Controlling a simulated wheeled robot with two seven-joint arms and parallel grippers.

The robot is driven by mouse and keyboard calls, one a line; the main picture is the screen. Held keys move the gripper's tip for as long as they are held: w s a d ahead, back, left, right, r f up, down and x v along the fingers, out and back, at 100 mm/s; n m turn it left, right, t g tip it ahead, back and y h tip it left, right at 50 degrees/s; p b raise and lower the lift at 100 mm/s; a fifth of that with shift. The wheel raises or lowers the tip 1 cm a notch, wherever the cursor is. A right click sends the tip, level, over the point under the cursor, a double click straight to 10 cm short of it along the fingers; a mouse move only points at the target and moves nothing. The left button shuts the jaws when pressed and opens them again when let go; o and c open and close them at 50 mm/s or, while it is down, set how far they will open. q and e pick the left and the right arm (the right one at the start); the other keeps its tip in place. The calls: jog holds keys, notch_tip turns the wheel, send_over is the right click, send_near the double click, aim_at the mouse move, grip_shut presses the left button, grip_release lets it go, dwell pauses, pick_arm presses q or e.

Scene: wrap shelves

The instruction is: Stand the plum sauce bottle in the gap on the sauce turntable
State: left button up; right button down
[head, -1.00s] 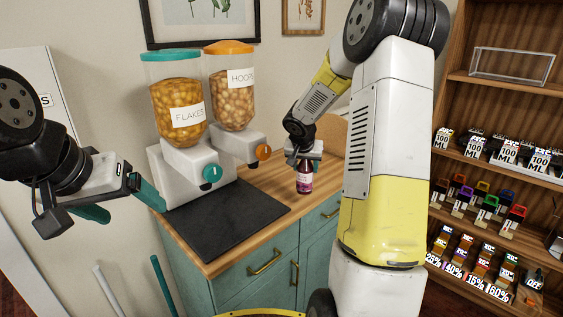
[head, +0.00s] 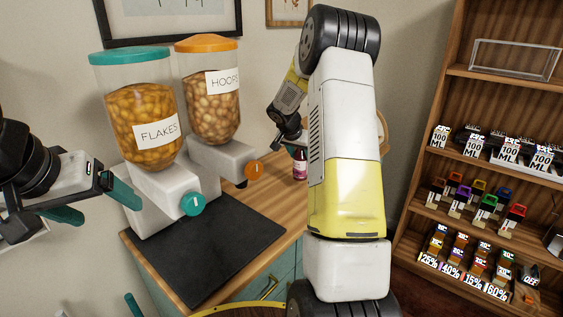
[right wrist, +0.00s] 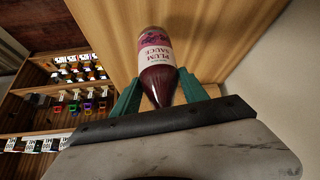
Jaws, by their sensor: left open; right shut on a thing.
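The plum sauce bottle (head: 300,164), dark red with a pink and white label, is over the wooden counter at the back, beside my right arm. In the right wrist view the bottle (right wrist: 156,62) shows its "PLUM SAUCE" label, and its neck is between the teal fingers of my right gripper (right wrist: 160,100), which is shut on it. I cannot tell whether its base touches the wood. In the head view that gripper is mostly hidden behind my arm. My left gripper (head: 94,203) is open and empty at the left. I see no sauce turntable.
Two cereal dispensers, flakes (head: 146,125) and hoops (head: 211,95), stand on the counter (head: 275,200) behind a dark mat (head: 213,257). A wooden shelf unit (head: 440,105) with small labelled goods stands at the right. A wood-coloured board is partly hidden behind my right arm.

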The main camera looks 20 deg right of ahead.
aim_at(300, 163)
jog(key=shift+f, duration=1.95)
jog(key=shift+f, duration=0.1)
jog(key=c, duration=0.9)
grip_release()
jog(key=shift+f, duration=0.1)
jog(key=o, duration=0.3)
